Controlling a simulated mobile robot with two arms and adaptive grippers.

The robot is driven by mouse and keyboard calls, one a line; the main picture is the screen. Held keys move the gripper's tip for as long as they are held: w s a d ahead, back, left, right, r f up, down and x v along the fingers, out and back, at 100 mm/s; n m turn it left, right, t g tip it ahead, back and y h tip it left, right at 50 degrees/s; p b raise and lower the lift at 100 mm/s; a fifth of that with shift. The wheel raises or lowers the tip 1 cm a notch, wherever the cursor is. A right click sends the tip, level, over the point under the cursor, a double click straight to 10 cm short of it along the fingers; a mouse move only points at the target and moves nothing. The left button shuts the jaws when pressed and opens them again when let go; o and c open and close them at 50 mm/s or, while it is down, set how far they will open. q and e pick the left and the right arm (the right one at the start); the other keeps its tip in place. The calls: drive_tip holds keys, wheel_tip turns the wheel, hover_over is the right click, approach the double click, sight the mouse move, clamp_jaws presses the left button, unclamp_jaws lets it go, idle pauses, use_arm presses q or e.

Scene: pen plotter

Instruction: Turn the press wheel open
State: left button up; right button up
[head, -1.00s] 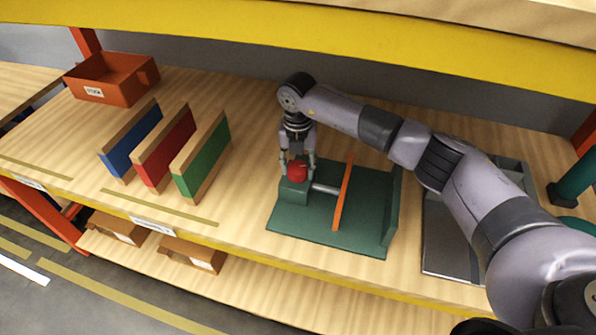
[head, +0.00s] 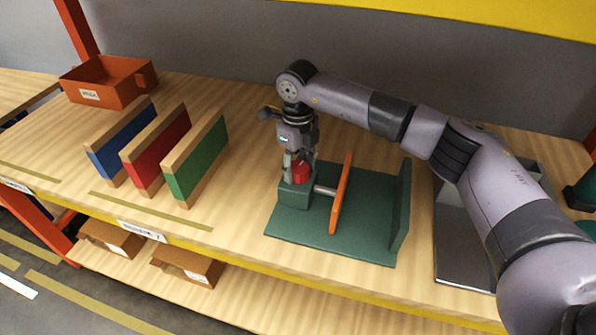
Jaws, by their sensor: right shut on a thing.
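The green press (head: 330,244) stands on the wooden shelf, with an upright orange plate (head: 341,194) on a grey rod and a green end wall (head: 402,208). A red knob (head: 302,172), which looks like the press wheel, sits on top of the green block (head: 294,196) at the press's left end. My right gripper (head: 299,174) points down over the block and is shut on the red knob, its fingers partly hiding it. The orange plate stands apart from the end wall, with a wide gap between them. My left gripper is not in view.
Blue (head: 122,142), red (head: 160,152) and green (head: 197,160) wood-edged panels stand upright left of the press. An orange bin (head: 107,82) is at the back left. A grey metal tray (head: 462,245) lies right of the press, partly behind my arm. A yellow beam (head: 470,14) crosses above.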

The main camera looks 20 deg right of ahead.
sight(298, 166)
drive_tip(key=shift+w+r+n+b, duration=0.1)
drive_tip(key=shift+n+b, duration=0.45)
drive_tip(key=shift+n, duration=0.65)
drive_tip(key=o, duration=1.2)
drive_tip(key=shift+c, duration=0.2)
wheel_tip(298, 166, up, 12)
